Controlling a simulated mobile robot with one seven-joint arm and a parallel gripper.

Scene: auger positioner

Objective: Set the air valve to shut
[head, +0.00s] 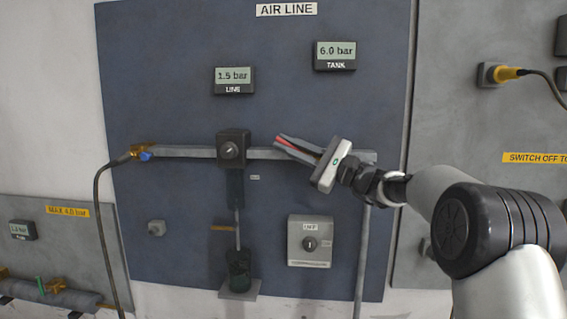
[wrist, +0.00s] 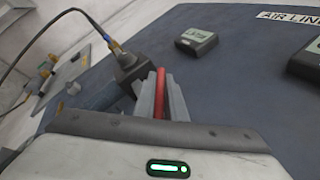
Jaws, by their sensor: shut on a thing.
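The air valve's red lever shows as a red strip (head: 305,149) between the fingers of my gripper (head: 281,144) in the head view. My gripper is shut on this lever, in front of the grey pipe (head: 190,151). In the wrist view the red lever (wrist: 160,92) runs lengthwise between the grey fingers (wrist: 160,88). The valve's body and the lever's pivot are hidden behind my gripper, so I cannot tell the lever's exact setting.
A dark regulator block (head: 232,147) sits on the pipe just left of my fingers. The line display (head: 233,80) reads 1.5 bar and the tank display (head: 335,55) 6.0 bar. A grey switch box (head: 310,241) is below. A black hose (head: 99,220) hangs at left.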

